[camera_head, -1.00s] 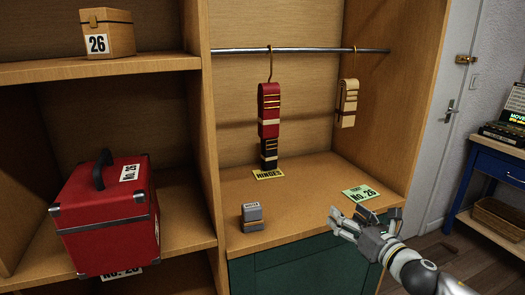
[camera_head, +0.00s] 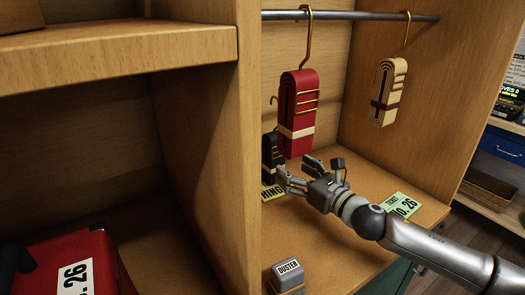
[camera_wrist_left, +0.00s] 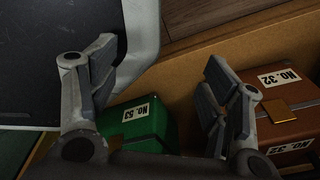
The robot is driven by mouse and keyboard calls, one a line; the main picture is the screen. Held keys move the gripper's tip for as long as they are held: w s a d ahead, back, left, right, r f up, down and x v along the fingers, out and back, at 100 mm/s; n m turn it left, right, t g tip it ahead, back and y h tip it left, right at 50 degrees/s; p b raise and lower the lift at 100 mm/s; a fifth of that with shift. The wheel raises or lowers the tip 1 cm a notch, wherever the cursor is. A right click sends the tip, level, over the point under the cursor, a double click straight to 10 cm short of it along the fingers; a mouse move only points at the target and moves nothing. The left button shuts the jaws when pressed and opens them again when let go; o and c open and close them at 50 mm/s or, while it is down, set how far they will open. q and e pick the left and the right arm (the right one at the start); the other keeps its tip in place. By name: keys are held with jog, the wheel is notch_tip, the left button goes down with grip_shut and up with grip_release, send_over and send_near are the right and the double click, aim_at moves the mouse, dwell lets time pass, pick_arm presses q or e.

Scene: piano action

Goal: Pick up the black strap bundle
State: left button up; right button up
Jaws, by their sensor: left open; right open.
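The black strap bundle (camera_head: 269,152) is partly hidden behind the red strap bundle (camera_head: 298,112) and my right gripper's fingers. It is low in the wardrobe bay, by the yellow HINGES tag (camera_head: 272,192). The red bundle hangs from a brass hook on the rail, in front of and above it. My right gripper (camera_head: 293,168) is open, just right of the black bundle and below the red one. I cannot tell whether a finger touches the black bundle. My left gripper (camera_wrist_left: 157,86) is open and empty in the left wrist view, away from the bundles.
A cream strap bundle (camera_head: 388,92) hangs further right on the metal rail (camera_head: 370,16). A grey DUSTER block (camera_head: 287,276) and a green ticket (camera_head: 403,205) lie on the bay floor. A wooden divider (camera_head: 205,150) stands left. The left wrist view shows green (camera_wrist_left: 140,130) and brown (camera_wrist_left: 284,108) boxes.

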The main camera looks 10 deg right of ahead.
aim_at(279, 157)
jog(key=x, duration=0.4)
jog(key=shift+r, duration=0.2)
jog(key=shift+w+a+f+p, duration=0.1)
jog(key=shift+w+a+p, duration=0.05)
jog(key=shift+w+p, duration=0.15)
jog(key=shift+w+a, duration=0.1)
jog(key=shift+w, duration=0.25)
jog(key=shift+w+a, duration=0.15)
jog(key=shift+w, duration=0.2)
jog(key=shift+x, duration=1.9)
pick_arm(q)
jog(key=shift+s+d+r, duration=0.45)
jog(key=shift+s+r, duration=0.05)
jog(key=shift+r, duration=0.05)
pick_arm(e)
jog(key=shift+w+f, duration=0.1)
pick_arm(q)
jog(key=shift+s, duration=0.2)
pick_arm(e)
jog(key=shift+c, duration=0.4)
jog(key=c, duration=1.1)
jog(key=shift+c, duration=0.2)
